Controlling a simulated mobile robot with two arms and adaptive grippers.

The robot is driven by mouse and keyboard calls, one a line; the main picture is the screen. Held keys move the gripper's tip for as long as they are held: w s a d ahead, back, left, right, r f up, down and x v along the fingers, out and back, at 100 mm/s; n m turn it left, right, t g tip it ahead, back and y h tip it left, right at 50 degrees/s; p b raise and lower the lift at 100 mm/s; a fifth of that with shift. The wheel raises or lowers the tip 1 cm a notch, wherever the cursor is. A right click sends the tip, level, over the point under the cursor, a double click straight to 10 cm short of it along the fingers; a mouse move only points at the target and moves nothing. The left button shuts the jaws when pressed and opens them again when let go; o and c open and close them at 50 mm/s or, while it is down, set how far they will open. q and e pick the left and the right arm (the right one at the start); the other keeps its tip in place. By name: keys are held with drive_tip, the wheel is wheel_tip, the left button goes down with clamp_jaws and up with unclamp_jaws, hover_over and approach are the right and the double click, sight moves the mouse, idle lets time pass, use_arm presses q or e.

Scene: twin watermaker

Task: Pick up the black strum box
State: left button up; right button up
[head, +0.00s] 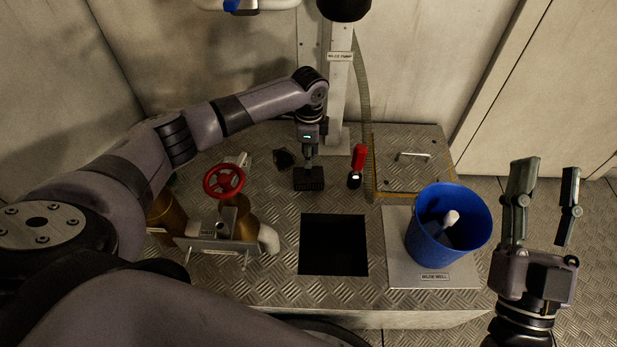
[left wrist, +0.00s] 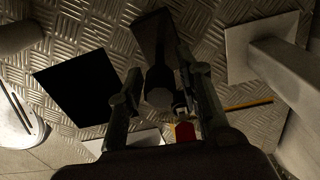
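The black strum box (head: 308,179) stands on the checker-plate deck behind the square dark opening. My left gripper (head: 309,160) points down right above it. In the left wrist view the strum box (left wrist: 154,38) lies between the fingertips, with its round stem (left wrist: 159,90) toward the camera. The two fingers of the left gripper (left wrist: 160,68) are apart on either side of the stem, with a narrow gap visible. Whether one finger touches it is hard to tell in the dark. My right gripper (head: 545,185) is open and empty at the far right, beside the blue bucket.
A square opening (head: 333,245) is in front of the strum box. A red valve wheel (head: 224,181) is left, a blue bucket (head: 425,250) right, a white post (head: 338,95) behind.

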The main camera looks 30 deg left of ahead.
sight(309, 174)
use_arm(q)
wheel_tip(309, 174, down, 3)
drive_tip(key=shift+f+b, duration=0.1)
drive_tip(key=shift+b, duration=0.35)
use_arm(e)
drive_tip(key=s+r+t, duration=0.1)
drive_tip(key=s+r+t+y, duration=0.1)
drive_tip(key=s+r+t, duration=0.1)
drive_tip(key=shift+s+d+r, duration=0.25)
drive_tip(key=shift+s+r, duration=0.1)
drive_tip(key=shift+r, duration=0.05)
use_arm(q)
drive_tip(key=shift+c, duration=0.4)
clamp_jaws()
